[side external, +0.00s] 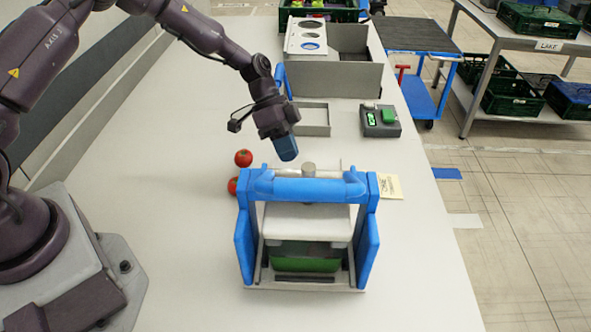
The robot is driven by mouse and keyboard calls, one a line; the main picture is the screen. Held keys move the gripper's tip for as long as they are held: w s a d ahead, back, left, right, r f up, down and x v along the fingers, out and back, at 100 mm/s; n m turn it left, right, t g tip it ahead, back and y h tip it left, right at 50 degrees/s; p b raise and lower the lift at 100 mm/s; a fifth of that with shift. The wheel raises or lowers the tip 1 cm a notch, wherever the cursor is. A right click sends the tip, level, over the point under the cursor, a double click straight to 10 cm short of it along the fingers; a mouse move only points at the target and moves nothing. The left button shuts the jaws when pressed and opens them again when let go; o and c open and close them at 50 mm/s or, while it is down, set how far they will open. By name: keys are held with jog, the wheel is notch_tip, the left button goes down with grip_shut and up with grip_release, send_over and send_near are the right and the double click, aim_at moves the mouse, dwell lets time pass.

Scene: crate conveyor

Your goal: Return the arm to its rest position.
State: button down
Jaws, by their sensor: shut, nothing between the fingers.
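My arm reaches in from the left in the side external view. My gripper (288,150) points down with its blue fingers shut and nothing between them. It is in the air just behind the blue-handled press frame (308,188) in this view, and whether it touches anything cannot be told. The frame stands on the white table and holds a white block (305,222) above a green crate (305,262).
Two tomatoes (243,158) lie left of the frame. A small grey tray (313,119), a grey box with green items (380,120) and a large grey bin (345,75) stand behind. A yellow note (389,186) lies right. The left table area is clear.

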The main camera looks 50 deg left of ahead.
jog(key=s+a+r+n+t+y, duration=0.2)
jog(key=s+r+n, duration=0.3)
jog(key=s+r, duration=0.8)
jog(key=s+a+r+n+t+y, duration=0.1)
jog(key=s+r+n+t+y, duration=0.3)
jog(key=s+r, duration=0.8)
notch_tip(320, 180, up, 2)
jog(key=shift+s+a+n+y, duration=0.4)
jog(key=shift+n+y, duration=0.2)
jog(key=shift+y, duration=0.1)
